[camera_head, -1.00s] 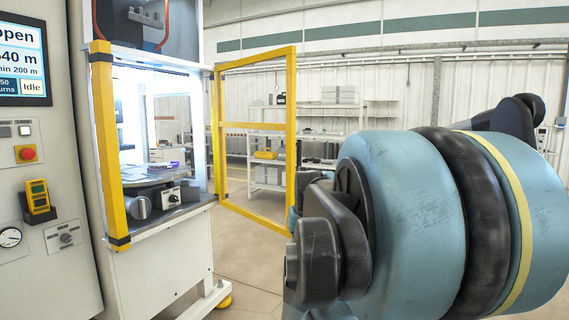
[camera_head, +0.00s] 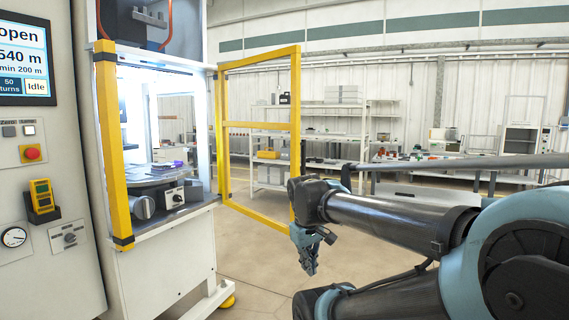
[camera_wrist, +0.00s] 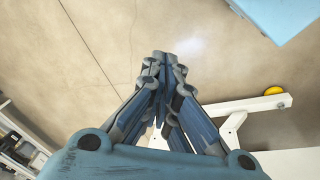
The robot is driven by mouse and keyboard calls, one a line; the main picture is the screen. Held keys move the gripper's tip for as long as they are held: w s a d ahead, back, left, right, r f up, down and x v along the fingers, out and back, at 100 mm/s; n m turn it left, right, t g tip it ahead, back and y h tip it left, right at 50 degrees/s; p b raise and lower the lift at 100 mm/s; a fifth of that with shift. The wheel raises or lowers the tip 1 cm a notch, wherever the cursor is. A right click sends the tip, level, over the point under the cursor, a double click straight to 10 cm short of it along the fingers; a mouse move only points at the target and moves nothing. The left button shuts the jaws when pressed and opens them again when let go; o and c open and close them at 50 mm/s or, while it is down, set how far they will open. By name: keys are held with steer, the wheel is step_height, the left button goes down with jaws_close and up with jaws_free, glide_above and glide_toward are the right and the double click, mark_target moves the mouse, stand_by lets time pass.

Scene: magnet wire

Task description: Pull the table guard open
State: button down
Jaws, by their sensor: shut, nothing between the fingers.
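The table guard (camera_head: 297,130) is a yellow-framed clear door hinged at the right side of the lit machine opening. It stands swung out to the right, with the opening uncovered. My gripper (camera_head: 311,270) hangs just below and right of the guard's lower outer corner, pointing down. In the wrist view my gripper (camera_wrist: 165,62) has its fingers together over bare floor, with nothing between them. The guard is not in the wrist view. I cannot tell from the head view whether my wrist touches the guard's outer post.
The machine's round table (camera_head: 150,175) sits inside the opening. A control panel with a screen (camera_head: 24,50) stands at left. A white machine foot (camera_wrist: 245,105) with a yellow pad (camera_wrist: 273,91) shows on the floor. Shelves (camera_head: 330,130) stand behind. The floor between is clear.

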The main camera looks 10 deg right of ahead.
steer(key=w+a+r+n+t+h, duration=0.15)
steer(key=w+a+r+n, duration=0.25)
steer(key=w+r+n, duration=0.5)
steer(key=w+a+r+n+t+h, duration=0.1)
steer(key=w+a+r+n+h, duration=0.3)
steer(key=r, duration=0.9)
steer(key=w+a+r+n+t+h, duration=0.1)
steer(key=w+a+r+n, duration=0.3)
steer(key=w+r+n, duration=0.55)
steer(key=m, duration=0.2)
glide_toward(292, 169)
step_height(292, 169, down, 3)
steer(key=d, duration=0.1)
steer(key=shift+w+d, duration=0.9)
steer(key=shift+w, duration=0.05)
